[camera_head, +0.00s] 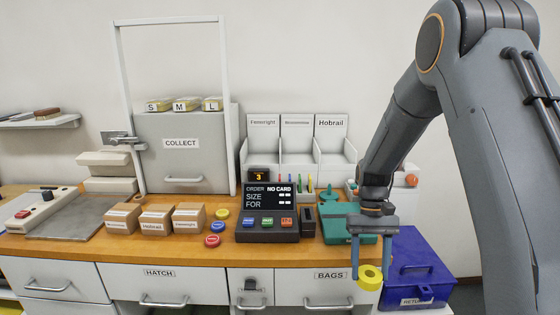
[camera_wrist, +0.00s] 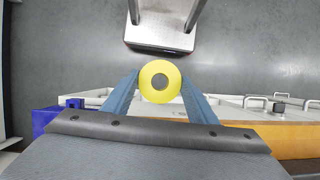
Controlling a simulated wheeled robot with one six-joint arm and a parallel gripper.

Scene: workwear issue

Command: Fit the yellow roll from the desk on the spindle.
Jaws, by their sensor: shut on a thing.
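My gripper (camera_head: 371,272) points down, shut on a yellow roll (camera_head: 370,277) with a dark centre hole. The roll is held in front of the desk's right end, beside the blue box. In the wrist view the yellow roll (camera_wrist: 160,82) sits between the two blue fingers of my gripper (camera_wrist: 160,90), its hole facing the camera, with grey floor behind it. I cannot make out the spindle for certain. A teal device (camera_head: 338,222) stands at the desk's right end, partly behind my gripper.
The wooden desk (camera_head: 110,250) bears a dark order display (camera_head: 267,213), several cardboard boxes (camera_head: 157,218), and yellow, blue and red discs (camera_head: 212,240). A blue returns box (camera_head: 420,262) stands right of the desk, close to my gripper. Drawers (camera_head: 312,288) line the desk's front.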

